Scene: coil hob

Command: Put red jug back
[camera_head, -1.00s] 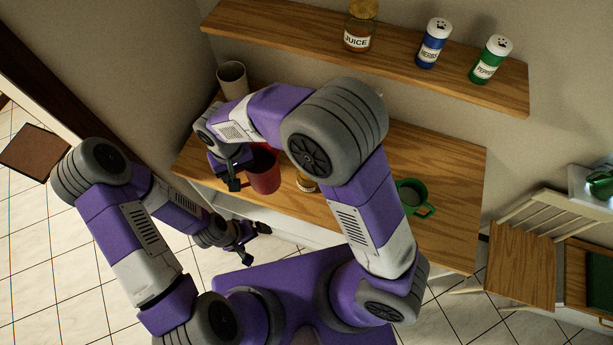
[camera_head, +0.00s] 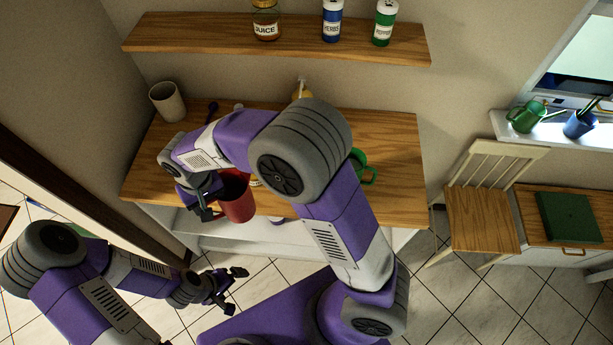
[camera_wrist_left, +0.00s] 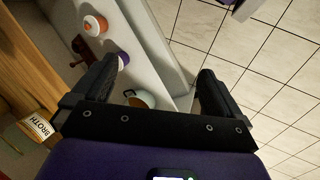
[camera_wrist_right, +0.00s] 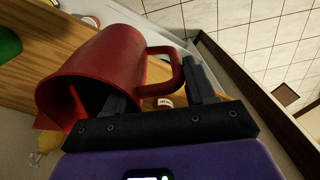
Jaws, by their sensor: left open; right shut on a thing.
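The red jug (camera_head: 237,203) is in the grasp of my right gripper (camera_head: 206,210), which is shut on its handle in the head view. The jug overlaps the front edge of the wooden counter (camera_head: 395,150) there. In the right wrist view the red jug (camera_wrist_right: 95,70) lies on its side in the picture, its handle at the fingers (camera_wrist_right: 155,85) and its mouth towards the lower left. My left gripper (camera_head: 232,287) is open and empty, low in front of the counter over the tiled floor. Its spread fingers also show in the left wrist view (camera_wrist_left: 155,85).
A cream cup (camera_head: 167,101) stands at the counter's left end. A green mug (camera_head: 364,172) is partly behind my right arm. The wall shelf (camera_head: 200,38) holds juice, herbs and another jar. A chair (camera_head: 480,220) stands right. Several items stand under the counter in the left wrist view.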

